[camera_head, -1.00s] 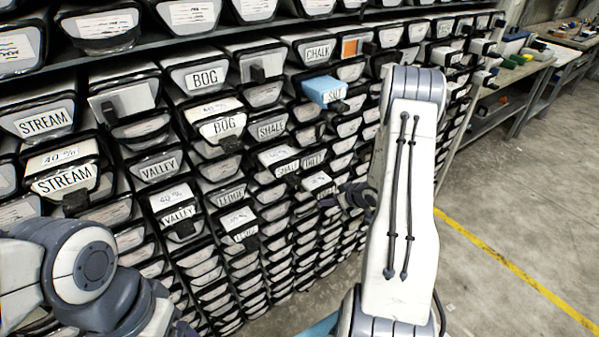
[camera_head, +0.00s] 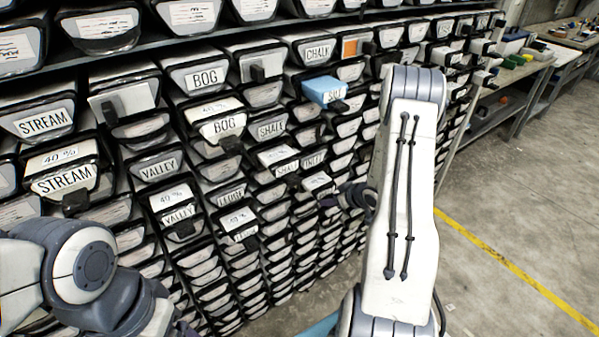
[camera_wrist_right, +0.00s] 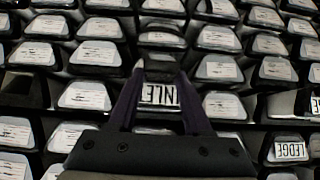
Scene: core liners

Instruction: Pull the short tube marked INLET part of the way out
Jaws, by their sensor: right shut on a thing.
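The tube marked INLET shows in the right wrist view, with its label (camera_wrist_right: 159,95) seen between my fingers; the label's last letter is covered. My right gripper (camera_wrist_right: 160,70) is shut on the dark tab of this tube at the label's upper edge in that view. In the head view my right gripper (camera_head: 353,195) is at the rack front, partly hidden by my own forearm.
Rows of labelled tubes fill the rack closely around the gripper. LEDGE labels (camera_wrist_right: 290,151) lie to the right in the wrist view. A blue-topped tube (camera_head: 323,88) and a STREAM tube (camera_head: 65,180) stick out. The floor (camera_head: 510,220) at right is clear.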

